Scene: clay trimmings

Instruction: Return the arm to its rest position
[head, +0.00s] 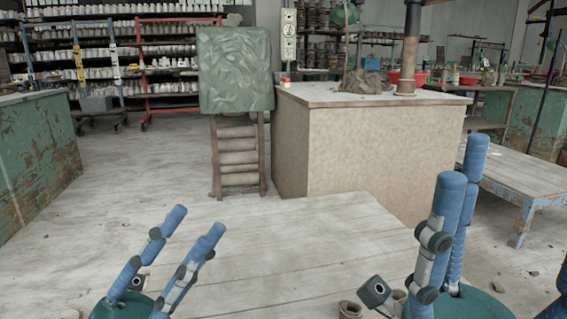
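My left gripper (196,223) shows at the lower left, over the near part of the pale wooden table (290,240). Its two blue fingers point up and to the right, with a clear gap between them and nothing in it. My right gripper (462,165) shows at the lower right, with its blue fingers pointing up. One finger partly covers the other, so its opening is hard to judge. I see nothing held in it.
A large tan block-like counter (380,150) stands beyond the table. A rack with a green cover (235,70) is left of it. A low bench (520,180) is at the right and a worn green counter (35,150) at the left. The table's middle is clear.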

